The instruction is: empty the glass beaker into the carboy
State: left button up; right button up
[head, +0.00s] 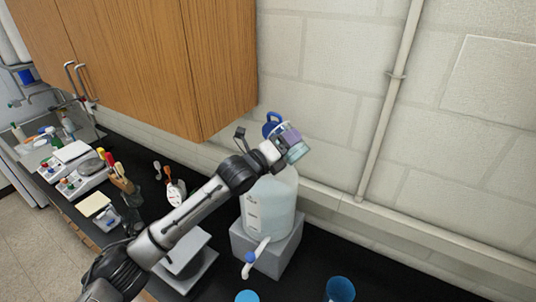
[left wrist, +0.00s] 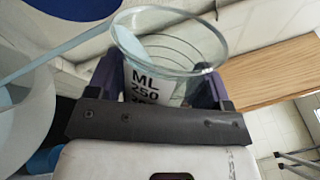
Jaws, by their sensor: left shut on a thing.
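The clear glass beaker (head: 297,153) is in my left gripper (head: 286,141), above the carboy in the head view. It looks tilted. In the left wrist view, the beaker (left wrist: 170,45) shows its wide rim and black "ML 250" marking, with the purple-grey fingers on both sides. A pale patch shows inside it; I cannot tell how much liquid it holds. The translucent carboy (head: 268,207) stands upright on a grey block, with pale liquid inside and a blue-handled spigot low in front. The arm and beaker hide its mouth. My right gripper is out of view.
The grey block (head: 284,258) stands on the black bench. A wooden cabinet (head: 160,60) hangs at upper left, near the arm. Blue cups (head: 340,289) stand at the front. Balances, tools and a sink crowd the left.

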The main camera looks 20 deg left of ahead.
aim_at(283, 124)
pick_arm(q)
jog(key=shift+r+n+p, duration=0.3)
jog(key=shift+r+n, duration=0.1)
jog(key=shift+r+n+p, duration=0.25)
jog(key=shift+n+p, duration=0.15)
jog(key=shift+n, duration=0.1)
dwell(0.3)
jog(key=shift+a+r+n+p, duration=0.15)
jog(key=shift+r+n+p, duration=0.05)
jog(key=shift+n+p, duration=0.2)
jog(key=shift+w+a+r+n+y+p, duration=0.15)
jog(key=shift+r+n+p, duration=0.2)
jog(key=shift+r, duration=0.3)
jog(key=shift+w+a+r+n+y+p, duration=0.15)
jog(key=shift+r+p, duration=0.25)
jog(key=shift+r, duration=0.25)
jog(key=shift+a+r+n+p, duration=0.2)
jog(key=shift+r+n, duration=0.05)
jog(key=shift+r, duration=0.45)
jog(key=shift+a+r+n+p, duration=0.15)
jog(key=shift+r+n+p, duration=0.1)
jog(key=shift+r, duration=0.5)
jog(key=shift+w+a+r+n+t, duration=0.1)
jog(key=shift+r+n+t, duration=0.2)
jog(key=shift+r+n, duration=0.1)
jog(key=shift+r+n, duration=0.4)
